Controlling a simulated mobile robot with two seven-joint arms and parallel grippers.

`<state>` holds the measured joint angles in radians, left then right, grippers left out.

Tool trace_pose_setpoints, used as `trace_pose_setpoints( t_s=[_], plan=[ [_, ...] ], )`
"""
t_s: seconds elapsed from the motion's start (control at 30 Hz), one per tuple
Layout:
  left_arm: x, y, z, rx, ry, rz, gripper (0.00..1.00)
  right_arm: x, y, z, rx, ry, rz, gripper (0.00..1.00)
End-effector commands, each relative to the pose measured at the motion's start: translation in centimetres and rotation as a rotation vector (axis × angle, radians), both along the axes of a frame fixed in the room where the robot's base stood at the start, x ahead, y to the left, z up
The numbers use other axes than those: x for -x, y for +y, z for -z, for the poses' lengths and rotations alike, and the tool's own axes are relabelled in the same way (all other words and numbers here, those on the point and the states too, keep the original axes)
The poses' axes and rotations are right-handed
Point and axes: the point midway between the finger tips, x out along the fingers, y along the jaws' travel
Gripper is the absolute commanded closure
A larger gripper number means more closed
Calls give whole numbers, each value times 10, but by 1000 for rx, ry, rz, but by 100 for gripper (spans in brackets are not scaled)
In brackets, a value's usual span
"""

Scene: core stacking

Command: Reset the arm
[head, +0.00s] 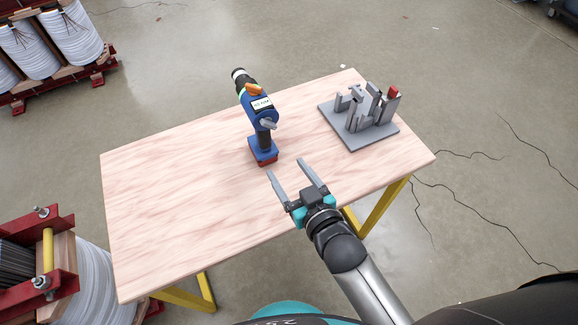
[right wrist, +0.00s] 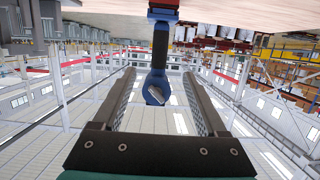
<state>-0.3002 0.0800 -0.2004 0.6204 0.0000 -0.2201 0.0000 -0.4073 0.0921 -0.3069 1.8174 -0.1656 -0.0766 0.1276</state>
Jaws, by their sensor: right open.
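My right gripper (head: 298,176) reaches in from the bottom right of the head view. Its two fingers are apart with nothing between them, over the front edge of the wooden table (head: 160,220). In the right wrist view the open fingers (right wrist: 170,90) point toward a blue and black power drill (right wrist: 156,85), which appears upside down beyond them. In the head view the drill (head: 262,105) stands upright on its battery base on the table, apart from the gripper. My left gripper is not in view.
A grey fixture (head: 362,115) with upright posts and a small red part stands at the table's right end. The table's left half is clear.

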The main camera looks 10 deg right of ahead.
Motion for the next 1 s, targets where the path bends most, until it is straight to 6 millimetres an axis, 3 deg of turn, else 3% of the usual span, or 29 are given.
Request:
trace_pose_setpoints(
  t_s=[0.33, 0.57, 0.77, 1.0],
  plan=[
    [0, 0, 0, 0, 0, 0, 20, 0, -2, 1, 6, 17, 7, 25],
    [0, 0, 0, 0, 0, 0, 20, 11, -29, 10, 68, 198, 69, 25],
    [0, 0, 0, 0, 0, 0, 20, 41, -60, 16, 137, 433, 125, 25],
    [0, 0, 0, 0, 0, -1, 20, 91, -88, 14, 203, 698, 153, 25]
  ],
)
